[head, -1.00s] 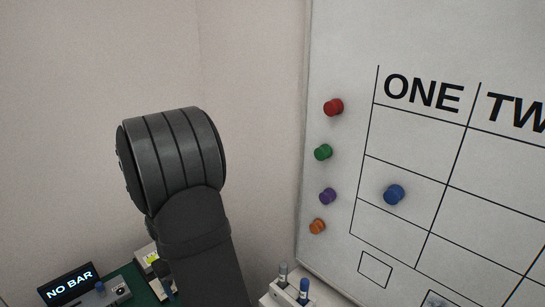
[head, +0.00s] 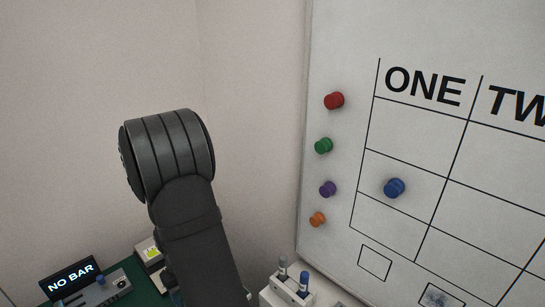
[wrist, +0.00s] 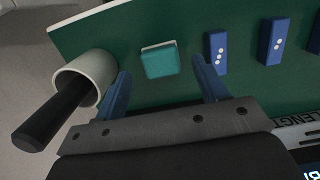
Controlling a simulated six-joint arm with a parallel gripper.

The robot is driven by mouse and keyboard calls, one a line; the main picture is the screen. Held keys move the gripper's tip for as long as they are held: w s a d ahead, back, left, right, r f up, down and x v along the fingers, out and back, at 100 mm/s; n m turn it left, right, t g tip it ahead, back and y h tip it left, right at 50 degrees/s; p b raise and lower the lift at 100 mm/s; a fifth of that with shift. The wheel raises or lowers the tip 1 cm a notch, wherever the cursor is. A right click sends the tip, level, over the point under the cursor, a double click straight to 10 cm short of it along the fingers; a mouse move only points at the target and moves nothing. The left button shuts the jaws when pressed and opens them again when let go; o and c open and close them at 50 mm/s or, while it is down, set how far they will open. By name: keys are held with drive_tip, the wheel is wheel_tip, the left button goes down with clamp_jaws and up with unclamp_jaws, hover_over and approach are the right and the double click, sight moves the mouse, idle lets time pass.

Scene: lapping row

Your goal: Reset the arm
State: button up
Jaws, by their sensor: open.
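My arm rises through the lower middle of the head view, in front of the pale wall; the gripper itself is out of that view. In the wrist view my gripper (wrist: 162,92) shows two blue fingers spread apart, with nothing between them. Beyond the fingertips lies a green surface (wrist: 110,30) with a teal block (wrist: 160,60) on it, a little past the gap and apart from the fingers.
Blue dotted blocks (wrist: 217,54) line the green surface. A whiteboard (head: 420,240) with coloured magnets is at right; a "NO BAR" display (head: 72,277) and marker holder (head: 275,295) sit below.

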drive_tip(key=d+r, duration=0.7)
drive_tip(key=d, duration=0.5)
drive_tip(key=w+r+m+y, duration=0.1)
drive_tip(key=w+r+m, duration=0.3)
drive_tip(key=w+m, duration=0.2)
drive_tip(key=w+a+r+n, duration=0.3)
drive_tip(key=a+r+n, duration=0.1)
drive_tip(key=a+r, duration=1.3)
drive_tip(key=shift+a+n+h, duration=0.4)
drive_tip(key=shift+a, duration=0.2)
